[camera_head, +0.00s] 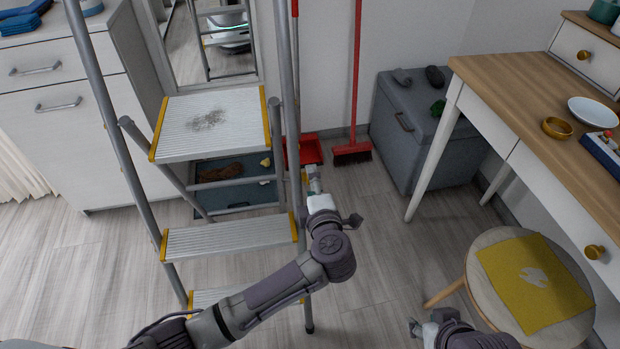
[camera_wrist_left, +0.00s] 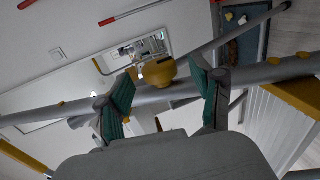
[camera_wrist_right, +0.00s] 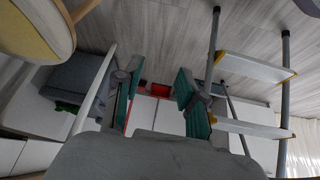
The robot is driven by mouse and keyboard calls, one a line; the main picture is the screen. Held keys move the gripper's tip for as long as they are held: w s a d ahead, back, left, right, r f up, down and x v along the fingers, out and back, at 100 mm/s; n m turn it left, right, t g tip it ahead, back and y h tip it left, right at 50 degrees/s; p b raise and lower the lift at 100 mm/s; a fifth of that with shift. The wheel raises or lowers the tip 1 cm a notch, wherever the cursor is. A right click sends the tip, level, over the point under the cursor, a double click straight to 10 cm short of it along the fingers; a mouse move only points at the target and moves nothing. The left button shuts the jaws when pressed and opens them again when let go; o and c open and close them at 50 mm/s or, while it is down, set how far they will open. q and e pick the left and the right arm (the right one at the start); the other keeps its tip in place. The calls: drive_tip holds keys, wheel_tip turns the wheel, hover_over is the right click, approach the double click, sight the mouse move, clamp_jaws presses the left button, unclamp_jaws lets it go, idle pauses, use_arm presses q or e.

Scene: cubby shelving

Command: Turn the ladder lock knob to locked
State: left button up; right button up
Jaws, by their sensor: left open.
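The stepladder (camera_head: 213,124) stands left of centre in the head view, with grey tubes and yellow-edged steps. In the left wrist view its yellow lock knob (camera_wrist_left: 159,72) sits on a grey tube (camera_wrist_left: 70,107). My left gripper (camera_wrist_left: 164,78) is open, with one green-padded finger on each side of the knob; contact cannot be told. In the head view my left gripper (camera_head: 313,181) is at the ladder's right rail, and the knob is mostly hidden. My right gripper (camera_head: 414,327) is open and empty, as its wrist view shows (camera_wrist_right: 155,82), low and away from the ladder.
A wooden-topped desk (camera_head: 530,110) and a stool (camera_head: 495,303) with a yellow cloth stand at the right. A grey storage box (camera_head: 405,135), a red broom (camera_head: 352,150) and a red dustpan (camera_head: 308,151) are behind. A white cabinet (camera_head: 70,130) is at left.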

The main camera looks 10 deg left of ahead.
use_arm(q)
drive_tip(key=x, duration=0.3)
drive_tip(key=shift+w+a+b, duration=0.1)
drive_tip(key=shift+w+b, duration=0.15)
drive_tip(key=shift+b, duration=0.1)
use_arm(e)
drive_tip(key=w+t, duration=0.1)
drive_tip(key=w+a+r, duration=0.1)
drive_tip(key=w, duration=0.1)
drive_tip(key=w+r+t, duration=0.1)
drive_tip(key=shift+w+a+t+y, duration=0.2)
drive_tip(key=shift+a+t+y, duration=0.05)
drive_tip(key=shift+t+y, duration=0.05)
use_arm(q)
clamp_jaws()
